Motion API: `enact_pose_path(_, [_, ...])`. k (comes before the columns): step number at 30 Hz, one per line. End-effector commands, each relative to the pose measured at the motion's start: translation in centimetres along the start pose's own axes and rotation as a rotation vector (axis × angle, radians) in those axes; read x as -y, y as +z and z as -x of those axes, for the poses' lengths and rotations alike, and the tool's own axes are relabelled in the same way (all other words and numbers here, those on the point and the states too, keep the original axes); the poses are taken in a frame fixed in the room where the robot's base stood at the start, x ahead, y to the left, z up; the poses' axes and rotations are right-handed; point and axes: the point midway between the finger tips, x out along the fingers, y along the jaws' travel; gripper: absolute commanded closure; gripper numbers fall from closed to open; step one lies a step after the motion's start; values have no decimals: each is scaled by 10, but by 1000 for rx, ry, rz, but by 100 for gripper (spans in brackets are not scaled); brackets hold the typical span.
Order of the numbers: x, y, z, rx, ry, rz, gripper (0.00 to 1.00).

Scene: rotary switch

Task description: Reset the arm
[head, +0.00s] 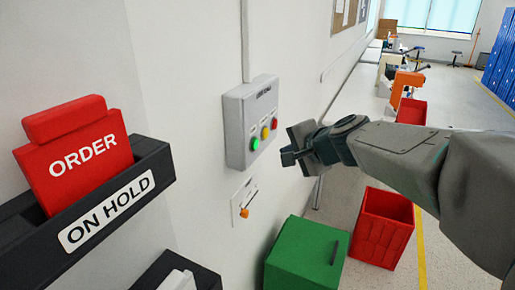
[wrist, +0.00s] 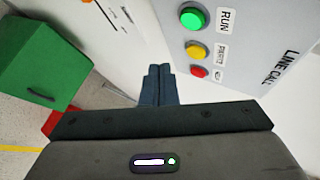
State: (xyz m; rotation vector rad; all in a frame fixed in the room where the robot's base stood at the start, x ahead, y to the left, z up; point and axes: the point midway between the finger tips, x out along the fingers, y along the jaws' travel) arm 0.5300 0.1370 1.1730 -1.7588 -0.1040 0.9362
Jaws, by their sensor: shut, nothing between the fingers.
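My gripper (head: 287,157) is at the end of my grey arm, which comes in from the right in the head view. It is in front of the wall, just right of the grey line-call box (head: 236,128). In the wrist view, my gripper (wrist: 158,72) shows its two fingers together with nothing between them. The rotary switch (head: 245,212) is a small orange knob on a white wall plate below the box. In the wrist view only a small orange bit (wrist: 87,2) shows at the top edge. My gripper is above and to the right of the switch, apart from it.
The box has green (wrist: 193,18), yellow and red buttons beside my fingers. A green bin (head: 300,258) and a red crate (head: 380,228) stand on the floor below. A black holder (head: 20,235) with a red order card (head: 75,150) is at left.

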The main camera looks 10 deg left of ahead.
Motion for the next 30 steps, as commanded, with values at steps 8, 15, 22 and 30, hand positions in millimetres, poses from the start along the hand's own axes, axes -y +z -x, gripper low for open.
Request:
enact_pose_path(8, [-2,-2,4,0,0,0,100])
enact_pose_path(15, [-16,4,12,15,36,58,100])
enact_pose_path(22, [-103,35,57,110,272,371,100])
enact_pose_path(30, [-219,57,124,242,629,722,100])
